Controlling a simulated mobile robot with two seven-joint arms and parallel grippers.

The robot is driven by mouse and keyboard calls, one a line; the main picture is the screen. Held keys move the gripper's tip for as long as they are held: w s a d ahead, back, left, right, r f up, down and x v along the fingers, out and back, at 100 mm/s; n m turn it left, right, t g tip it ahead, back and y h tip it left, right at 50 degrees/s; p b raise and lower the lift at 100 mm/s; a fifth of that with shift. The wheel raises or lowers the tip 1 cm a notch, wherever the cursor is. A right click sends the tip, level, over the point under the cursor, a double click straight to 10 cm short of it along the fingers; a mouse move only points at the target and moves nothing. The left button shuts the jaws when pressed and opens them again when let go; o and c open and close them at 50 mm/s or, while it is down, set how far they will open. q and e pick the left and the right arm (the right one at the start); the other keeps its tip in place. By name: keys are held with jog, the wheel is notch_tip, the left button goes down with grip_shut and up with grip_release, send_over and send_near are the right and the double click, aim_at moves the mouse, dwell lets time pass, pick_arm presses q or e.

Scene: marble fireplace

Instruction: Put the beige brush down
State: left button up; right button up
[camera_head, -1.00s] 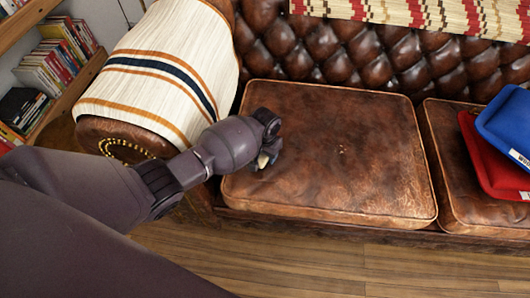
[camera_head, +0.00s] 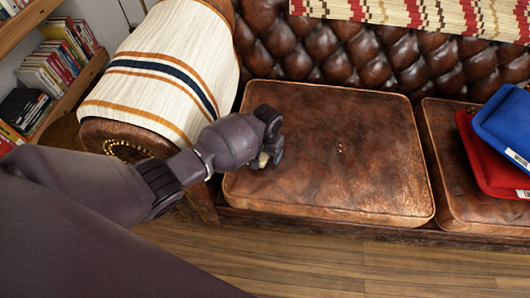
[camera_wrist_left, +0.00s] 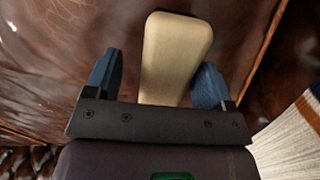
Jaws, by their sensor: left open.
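The beige brush (camera_wrist_left: 172,55) lies on the brown leather seat cushion (camera_head: 345,150) in the left wrist view, between the two blue fingers of my left gripper (camera_wrist_left: 160,80). The fingers stand apart, with a gap on each side of the brush. In the head view my left gripper (camera_head: 272,145) is low over the left part of the cushion. Only a small pale bit of the brush (camera_head: 264,158) shows there, and the gripper hides the rest. My right gripper is not in view.
A striped cloth (camera_head: 165,70) covers the sofa arm on the left. A blue item (camera_head: 505,120) and a red item (camera_head: 485,160) lie stacked on the right cushion. Bookshelves (camera_head: 50,75) stand at the far left. The middle of the left cushion is clear.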

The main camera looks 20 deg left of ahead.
pick_arm(q)
jog(key=r+p, duration=0.1)
jog(key=r, duration=0.5)
jog(key=w+r+p, duration=0.1)
jog(key=r, duration=0.2)
jog(key=shift+a+r+p, duration=0.2)
jog(key=shift+r+p, duration=0.05)
jog(key=shift+p, duration=0.1)
jog(key=shift+s+r, duration=0.15)
jog(key=shift+r, duration=0.25)
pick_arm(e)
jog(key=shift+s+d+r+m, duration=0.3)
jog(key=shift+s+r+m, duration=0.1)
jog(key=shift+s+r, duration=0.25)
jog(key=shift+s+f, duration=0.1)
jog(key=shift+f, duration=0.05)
